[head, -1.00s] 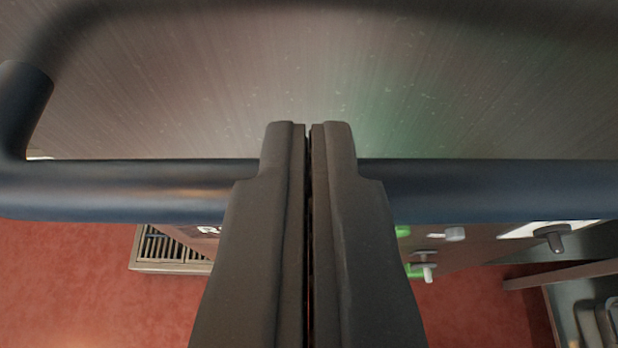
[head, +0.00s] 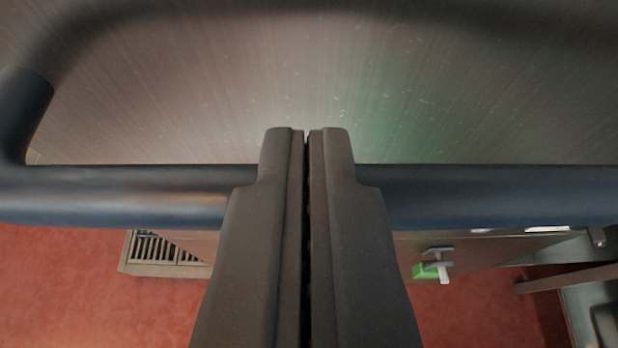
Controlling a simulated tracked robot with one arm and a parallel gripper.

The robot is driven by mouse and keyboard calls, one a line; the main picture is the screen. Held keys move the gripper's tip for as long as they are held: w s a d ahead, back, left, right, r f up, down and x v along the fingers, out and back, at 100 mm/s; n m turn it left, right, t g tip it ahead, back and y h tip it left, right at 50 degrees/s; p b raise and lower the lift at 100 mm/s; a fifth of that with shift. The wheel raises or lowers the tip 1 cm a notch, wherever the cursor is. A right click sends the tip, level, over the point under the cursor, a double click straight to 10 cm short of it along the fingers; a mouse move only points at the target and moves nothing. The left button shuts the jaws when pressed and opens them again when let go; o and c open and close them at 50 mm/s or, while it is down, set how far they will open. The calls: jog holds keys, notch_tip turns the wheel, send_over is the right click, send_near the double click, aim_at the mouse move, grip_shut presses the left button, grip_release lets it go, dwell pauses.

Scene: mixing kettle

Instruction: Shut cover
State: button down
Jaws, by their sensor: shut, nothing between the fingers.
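The cover (head: 300,80) is a brushed metal surface that fills the upper part of the head view. A thick dark blue bar handle (head: 120,195) runs across the view in front of it and bends up at the left. My gripper (head: 307,135) is shut and empty, with its two dark fingers side by side in the middle. The fingers lie over the bar and hide its middle part. I cannot tell whether they touch the bar or the cover. The rest of the kettle is mostly hidden.
Below the bar is a red floor (head: 80,290). A floor grate (head: 165,250) lies at the left. A panel with a green and grey valve or switch (head: 430,268) shows at the right. A metal structure (head: 590,300) stands at the lower right edge.

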jog(key=s+r+p, duration=0.3)
jog(key=s+r, duration=0.5)
jog(key=w+d+r+p, duration=0.1)
jog(key=d+r+p, duration=0.1)
jog(key=d+r, duration=1.5)
jog(key=s+d+r+t+p, duration=0.1)
jog(key=s+d+r, duration=0.2)
jog(key=d+r, duration=0.3)
jog(key=s+d+r+t+p, duration=0.1)
jog(key=s+d+r, duration=0.2)
jog(key=d, duration=1)
notch_tip(320, 180, up, 4)
jog(key=shift+s+d+f, duration=0.15)
jog(key=shift+s+f, duration=0.05)
jog(key=shift+s, duration=0.05)
